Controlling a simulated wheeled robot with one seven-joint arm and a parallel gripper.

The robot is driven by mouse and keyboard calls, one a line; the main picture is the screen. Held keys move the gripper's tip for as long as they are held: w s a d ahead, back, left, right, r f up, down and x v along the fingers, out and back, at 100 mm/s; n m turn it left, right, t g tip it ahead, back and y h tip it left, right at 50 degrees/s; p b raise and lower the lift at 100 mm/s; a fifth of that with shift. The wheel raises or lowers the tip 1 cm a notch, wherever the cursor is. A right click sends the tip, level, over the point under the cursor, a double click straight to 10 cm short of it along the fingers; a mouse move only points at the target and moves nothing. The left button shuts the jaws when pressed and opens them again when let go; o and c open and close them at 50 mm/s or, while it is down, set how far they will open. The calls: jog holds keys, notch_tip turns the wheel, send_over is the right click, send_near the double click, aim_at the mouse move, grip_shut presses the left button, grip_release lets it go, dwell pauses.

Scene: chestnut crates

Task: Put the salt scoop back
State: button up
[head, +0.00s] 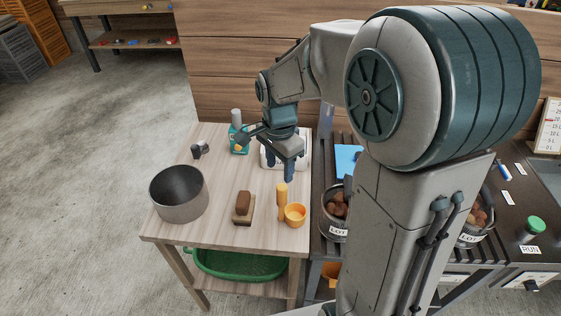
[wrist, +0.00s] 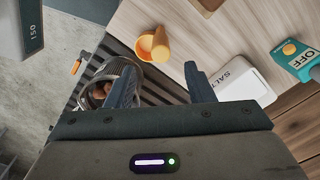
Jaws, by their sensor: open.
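The orange-yellow salt scoop lies on the wooden table near its right edge, its round cup (head: 295,214) beside its thick handle (head: 282,196). It also shows in the wrist view as a scoop (wrist: 156,46) ahead of my fingers, apart from them. A white box (wrist: 245,84) marked SALT stands on the table to the right of my right finger. In the head view this box (head: 302,150) is partly hidden behind my gripper. My gripper (head: 281,172) is open and empty above the table, behind the scoop. Its two fingers (wrist: 160,70) are spread in the wrist view.
A grey pot (head: 179,194), a brown block-shaped brush (head: 243,205) and a teal container (head: 238,141) stand on the table. A green basket (head: 240,264) is on the shelf below. Right of the table, a slatted rack holds a pot of chestnuts (head: 334,222).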

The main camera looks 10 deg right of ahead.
jog(key=shift+r, duration=0.45)
jog(key=shift+s+r, duration=0.2)
jog(key=shift+r, duration=0.05)
jog(key=s+d+r+n+t, duration=0.1)
jog(key=s+n, duration=0.5)
jog(key=s, duration=0.1)
jog(key=s+d+r+n+t, duration=0.2)
jog(key=s+n, duration=0.4)
jog(key=s, duration=0.1)
jog(key=shift+s+d+r+n, duration=0.25)
jog(key=shift+s+n, duration=0.15)
